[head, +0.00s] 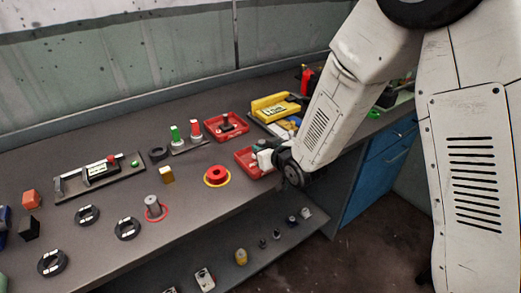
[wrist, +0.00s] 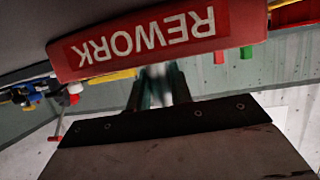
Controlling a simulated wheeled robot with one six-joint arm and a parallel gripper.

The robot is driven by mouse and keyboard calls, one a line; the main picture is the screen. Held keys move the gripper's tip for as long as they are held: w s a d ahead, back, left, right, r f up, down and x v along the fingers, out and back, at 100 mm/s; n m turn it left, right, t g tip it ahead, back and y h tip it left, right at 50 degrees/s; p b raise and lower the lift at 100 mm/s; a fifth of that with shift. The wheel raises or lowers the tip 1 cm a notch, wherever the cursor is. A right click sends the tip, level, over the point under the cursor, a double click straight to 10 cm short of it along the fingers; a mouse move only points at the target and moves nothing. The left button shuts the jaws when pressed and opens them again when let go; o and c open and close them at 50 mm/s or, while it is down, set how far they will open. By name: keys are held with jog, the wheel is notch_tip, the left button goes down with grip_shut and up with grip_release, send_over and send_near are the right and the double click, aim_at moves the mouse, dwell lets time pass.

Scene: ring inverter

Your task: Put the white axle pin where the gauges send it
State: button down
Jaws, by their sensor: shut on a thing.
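My gripper (head: 258,145) is at the near red tray (head: 243,163) by the front edge of the bench. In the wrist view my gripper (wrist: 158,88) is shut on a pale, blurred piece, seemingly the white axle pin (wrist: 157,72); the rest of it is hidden. The tray's front wall (wrist: 140,42) reads REWORK, upside down in that view. I cannot tell whether the pin touches the tray. A long dark fixture with a small display (head: 100,170) lies at the left.
Another red tray (head: 226,126) stands behind. A stand holds green and red pegs (head: 175,133). A lower shelf (head: 225,268) holds small parts.

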jog(key=shift+a+f, duration=0.15)
jog(key=shift+f, duration=0.45)
jog(key=shift+a, duration=0.15)
jog(key=shift+f, duration=0.15)
jog(key=c, duration=1.3)
grip_release()
jog(key=shift+o, duration=0.2)
